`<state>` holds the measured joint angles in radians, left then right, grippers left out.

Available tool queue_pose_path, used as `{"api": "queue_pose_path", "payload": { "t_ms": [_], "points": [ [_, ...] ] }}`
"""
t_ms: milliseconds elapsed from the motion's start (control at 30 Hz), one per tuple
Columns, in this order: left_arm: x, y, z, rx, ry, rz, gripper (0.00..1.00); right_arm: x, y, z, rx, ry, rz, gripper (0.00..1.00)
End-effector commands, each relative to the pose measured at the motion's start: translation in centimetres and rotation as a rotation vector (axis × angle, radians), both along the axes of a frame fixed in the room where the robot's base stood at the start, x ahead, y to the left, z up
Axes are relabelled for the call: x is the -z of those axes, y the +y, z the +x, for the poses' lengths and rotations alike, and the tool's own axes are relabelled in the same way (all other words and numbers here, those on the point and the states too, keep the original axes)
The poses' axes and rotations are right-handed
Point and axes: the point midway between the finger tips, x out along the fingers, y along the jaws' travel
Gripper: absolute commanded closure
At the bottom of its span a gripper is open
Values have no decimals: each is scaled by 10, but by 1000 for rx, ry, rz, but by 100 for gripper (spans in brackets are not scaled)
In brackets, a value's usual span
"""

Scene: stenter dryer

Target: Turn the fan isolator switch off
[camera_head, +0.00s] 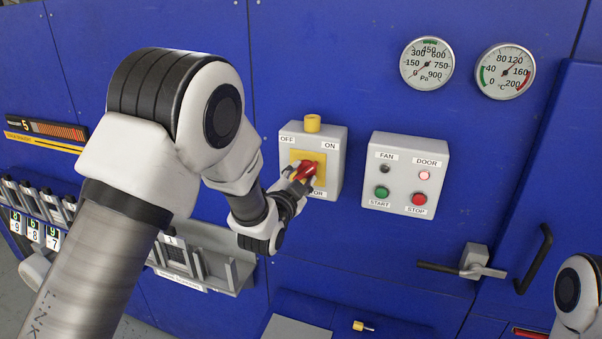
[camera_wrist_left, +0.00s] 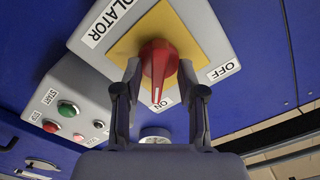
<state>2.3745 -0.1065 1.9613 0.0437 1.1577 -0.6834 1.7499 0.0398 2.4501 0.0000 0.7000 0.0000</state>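The fan isolator switch is a grey box (camera_head: 327,186) with a yellow plate and a red knob (camera_head: 306,170). OFF is printed at its upper left and ON at its upper right. In the left wrist view the red knob (camera_wrist_left: 158,65) points at the ON label (camera_wrist_left: 161,105). The OFF label (camera_wrist_left: 223,71) lies to the right there. My left gripper (camera_head: 297,180) is at the knob. My right gripper is out of view.
A control box (camera_head: 404,172) with START and STOP buttons and a lit DOOR lamp is right of the switch. Two gauges (camera_head: 427,64) hang above. A latch handle (camera_head: 474,263) sticks out at lower right. A slotted rack (camera_head: 205,262) is below my left arm.

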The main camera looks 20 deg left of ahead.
Motion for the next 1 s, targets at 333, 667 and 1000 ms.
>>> {"api": "queue_pose_path", "payload": {
  "t_ms": [333, 667, 1000],
  "points": [
    [-1, 0, 0, 1, -3, 1, 100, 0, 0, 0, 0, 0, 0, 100],
    [-1, -1, 0, 2, -7, -34, 100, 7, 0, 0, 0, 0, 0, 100],
    [0, -1, 0, 5, -6, -230, 100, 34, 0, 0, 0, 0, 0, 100]
  ]
}}
